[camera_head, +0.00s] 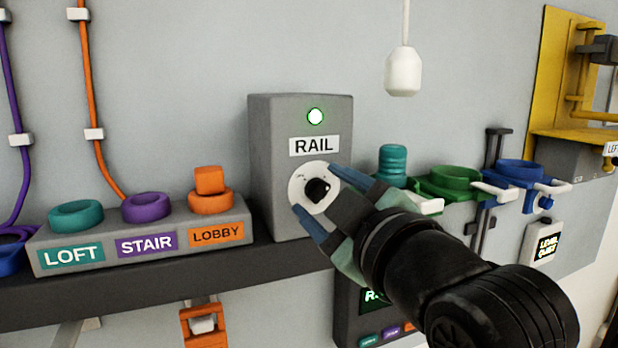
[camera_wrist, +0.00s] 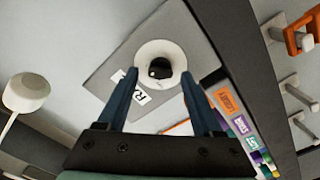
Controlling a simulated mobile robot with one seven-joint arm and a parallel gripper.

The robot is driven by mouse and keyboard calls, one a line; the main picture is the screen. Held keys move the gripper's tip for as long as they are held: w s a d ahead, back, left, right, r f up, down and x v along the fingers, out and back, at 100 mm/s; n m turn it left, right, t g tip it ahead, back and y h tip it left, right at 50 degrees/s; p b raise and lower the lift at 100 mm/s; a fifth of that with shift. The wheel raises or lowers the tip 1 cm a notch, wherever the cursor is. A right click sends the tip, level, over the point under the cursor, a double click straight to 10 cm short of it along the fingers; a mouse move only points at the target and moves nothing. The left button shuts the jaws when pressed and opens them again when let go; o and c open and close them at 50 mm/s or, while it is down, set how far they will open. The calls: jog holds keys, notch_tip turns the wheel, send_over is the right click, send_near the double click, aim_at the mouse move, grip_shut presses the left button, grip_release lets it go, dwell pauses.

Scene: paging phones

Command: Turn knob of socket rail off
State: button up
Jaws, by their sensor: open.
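The socket rail box (camera_head: 268,165) is a grey box labelled RAIL, with a lit green lamp (camera_head: 315,117) above the label. Its black knob (camera_head: 317,190) sits on a round white dial below the label. My gripper (camera_head: 322,202) is open in front of the dial, one blue finger at the upper right of the knob and one at the lower left. In the wrist view the knob (camera_wrist: 159,69) lies between and beyond the two fingertips. The fingers look apart from the knob. The exact gap and the knob's pointer direction are hard to tell.
Left of the box is a grey block (camera_head: 140,240) with LOFT, STAIR and LOBBY rings; an orange cube (camera_head: 209,180) sits at LOBBY. To the right are green (camera_head: 450,180) and blue (camera_head: 522,172) ring holders. A white pull (camera_head: 403,72) hangs above. A dark shelf (camera_head: 150,284) runs below.

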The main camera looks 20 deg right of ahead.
jog(key=shift+w, duration=0.3)
grip_shut()
